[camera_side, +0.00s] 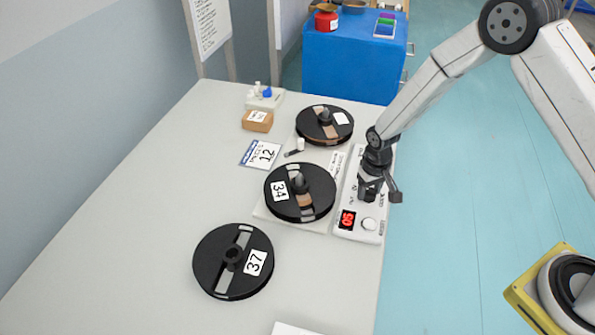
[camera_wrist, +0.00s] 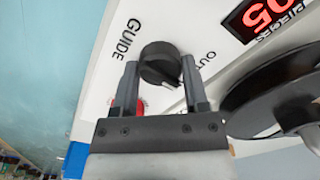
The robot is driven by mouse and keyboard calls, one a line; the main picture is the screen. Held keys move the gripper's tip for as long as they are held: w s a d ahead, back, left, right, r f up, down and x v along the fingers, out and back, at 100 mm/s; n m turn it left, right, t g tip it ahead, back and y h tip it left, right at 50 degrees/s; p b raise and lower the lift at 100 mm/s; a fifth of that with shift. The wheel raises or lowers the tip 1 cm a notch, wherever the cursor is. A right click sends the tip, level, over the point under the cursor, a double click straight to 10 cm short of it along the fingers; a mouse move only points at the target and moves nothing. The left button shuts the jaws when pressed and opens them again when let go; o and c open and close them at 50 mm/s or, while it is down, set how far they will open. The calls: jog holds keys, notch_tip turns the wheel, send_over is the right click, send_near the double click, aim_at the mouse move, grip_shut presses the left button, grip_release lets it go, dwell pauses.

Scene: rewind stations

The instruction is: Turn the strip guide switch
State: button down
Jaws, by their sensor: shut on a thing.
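The strip guide switch is a black rotary knob (camera_wrist: 160,62) on a white control panel (camera_wrist: 95,75), between the printed words "GUIDE" and "OUT". A pale mark on the knob points towards the bottom right of the wrist view. My gripper (camera_wrist: 159,72) has one finger on each side of the knob and is shut on it. In the side view my gripper (camera_side: 370,188) is down on the panel (camera_side: 343,229) and hides the knob. A red part (camera_wrist: 126,106) shows partly behind the left finger.
Reel 34 (camera_side: 316,184) is close left of the panel. Another reel (camera_side: 310,130) lies behind, and reel 37 (camera_side: 216,252) nearer the front. The table's left side is clear.

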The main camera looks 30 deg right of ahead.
aim_at(370, 190)
jog(key=n, duration=0.3)
jog(key=shift+n, duration=2.2)
jog(key=shift+c, duration=0.5)
grip_release()
jog(key=shift+r, duration=0.1)
jog(key=shift+r, duration=3.8)
jog(key=shift+s, duration=0.1)
